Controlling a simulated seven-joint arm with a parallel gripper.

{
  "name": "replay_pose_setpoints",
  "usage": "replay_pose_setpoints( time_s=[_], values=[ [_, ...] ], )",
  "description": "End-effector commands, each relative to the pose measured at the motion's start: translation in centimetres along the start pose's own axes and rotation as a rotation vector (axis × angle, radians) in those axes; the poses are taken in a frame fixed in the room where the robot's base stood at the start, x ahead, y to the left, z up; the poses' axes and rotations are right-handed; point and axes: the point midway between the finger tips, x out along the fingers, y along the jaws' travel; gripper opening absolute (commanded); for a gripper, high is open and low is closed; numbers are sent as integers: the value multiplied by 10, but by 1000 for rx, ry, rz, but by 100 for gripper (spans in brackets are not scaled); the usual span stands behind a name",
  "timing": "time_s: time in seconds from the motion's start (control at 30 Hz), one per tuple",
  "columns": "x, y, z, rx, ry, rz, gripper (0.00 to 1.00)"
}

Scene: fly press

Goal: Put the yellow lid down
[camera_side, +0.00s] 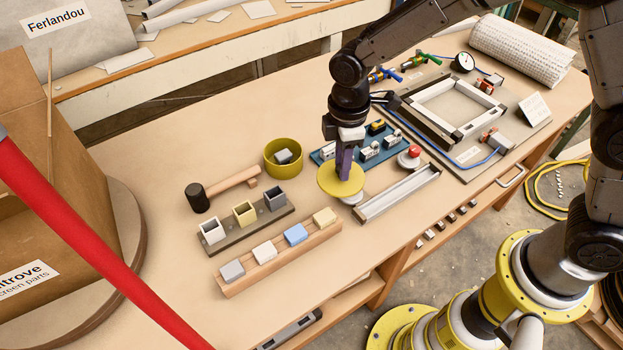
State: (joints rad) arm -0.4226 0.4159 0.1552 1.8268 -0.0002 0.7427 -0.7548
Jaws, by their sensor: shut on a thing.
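The yellow lid (329,183) is a round disc near the middle of the camera_side view. My gripper (345,168) points down and is shut on it, and its fingers cover part of the disc. The lid appears to be above the table, but the exact gap is hard to tell. A round yellow-green tub (270,163) stands open to the left of the lid, with a grey-blue block (284,156) inside. A pale round piece (353,199) shows partly behind the lid's lower right edge.
A wooden rail (262,275) with several coloured blocks and a dark strip (230,245) with three square cups lie in front. A mallet (220,189) lies left. A blue tray (385,160), a metal channel (399,194) and a frame press (455,105) stand right. Bare table lies at left.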

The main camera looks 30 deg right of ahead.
Motion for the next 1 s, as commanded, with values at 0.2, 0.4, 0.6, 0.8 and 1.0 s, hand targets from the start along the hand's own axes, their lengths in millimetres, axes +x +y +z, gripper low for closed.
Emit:
replay_pose_setpoints(
  time_s=[0.2, 0.4, 0.6, 0.8, 1.0],
  values=[
    [33, 27, -28, 0, -4, -4, 0],
    [57, 42, -44, 0, -1, -1, 0],
    [66, 47, -50, 0, 0, 0, 0],
    [90, 48, -51, 0, -3, -3, 0],
    [100, 49, -52, 0, 0, 0, 0]
  ],
)
